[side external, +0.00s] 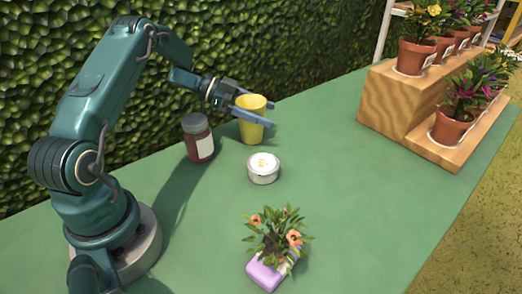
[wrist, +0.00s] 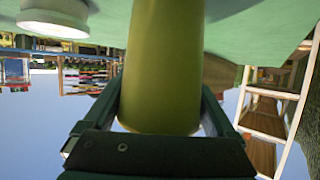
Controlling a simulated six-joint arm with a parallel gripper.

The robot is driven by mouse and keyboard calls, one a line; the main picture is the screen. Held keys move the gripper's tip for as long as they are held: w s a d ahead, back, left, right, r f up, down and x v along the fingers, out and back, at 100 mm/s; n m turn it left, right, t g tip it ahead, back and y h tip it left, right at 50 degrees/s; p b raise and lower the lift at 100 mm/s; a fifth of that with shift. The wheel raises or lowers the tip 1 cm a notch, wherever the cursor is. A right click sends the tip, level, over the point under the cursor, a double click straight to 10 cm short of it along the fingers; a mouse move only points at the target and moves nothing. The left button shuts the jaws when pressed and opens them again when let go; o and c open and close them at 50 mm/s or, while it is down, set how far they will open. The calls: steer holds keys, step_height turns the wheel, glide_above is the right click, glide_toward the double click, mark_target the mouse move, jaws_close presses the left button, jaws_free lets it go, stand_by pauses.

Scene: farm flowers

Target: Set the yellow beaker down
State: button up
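The yellow beaker (side external: 251,132) is upright near the back of the green table in the side view. It also fills the middle of the wrist view (wrist: 163,60), which appears upside down. My gripper (side external: 268,113) reaches in from the left, with one finger on each side of the beaker's upper part. In the wrist view both fingers lie close against the beaker's sides, so my gripper looks shut on it. The beaker's base is at or just above the table; I cannot tell whether it touches.
A dark red jar (side external: 198,138) stands just left of the beaker. A round white tin (side external: 263,168) is in front of it. A flowering plant in a purple pot (side external: 270,268) is nearer. A wooden stepped stand (side external: 391,103) holds potted flowers at right. The table between is clear.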

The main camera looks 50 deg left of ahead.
steer(key=shift+o, duration=0.2)
steer(key=shift+r, duration=0.15)
steer(key=shift+s+a+r, duration=0.15)
steer(key=shift+s+a, duration=0.05)
steer(key=shift+a, duration=0.05)
steer(key=v, duration=1.1)
steer(key=w+d+r+n+t+y, duration=0.2)
steer(key=w+r+n+t+y, duration=0.25)
steer(key=r, duration=0.45)
steer(key=w+d+r+n+t+y, duration=0.1)
steer(key=w+r+t+y, duration=0.2)
steer(key=w+r+y, duration=0.5)
steer(key=s+d+f+n+g+h, duration=0.1)
steer(key=s+d+f+g, duration=0.2)
steer(key=s+d, duration=0.3)
steer(key=s+d+f+n+g+h, duration=0.1)
steer(key=s+d+f+g, duration=0.3)
steer(key=s, duration=0.9)
steer(key=s+d+f+n+g+h, duration=0.1)
steer(key=s+d+f+g, duration=0.3)
steer(key=s+d, duration=0.3)
steer(key=s+f, duration=0.1)
steer(key=s, duration=0.1)
steer(key=shift+s+d, duration=0.35)
steer(key=shift+s, duration=0.05)
steer(key=shift+n, duration=0.25)
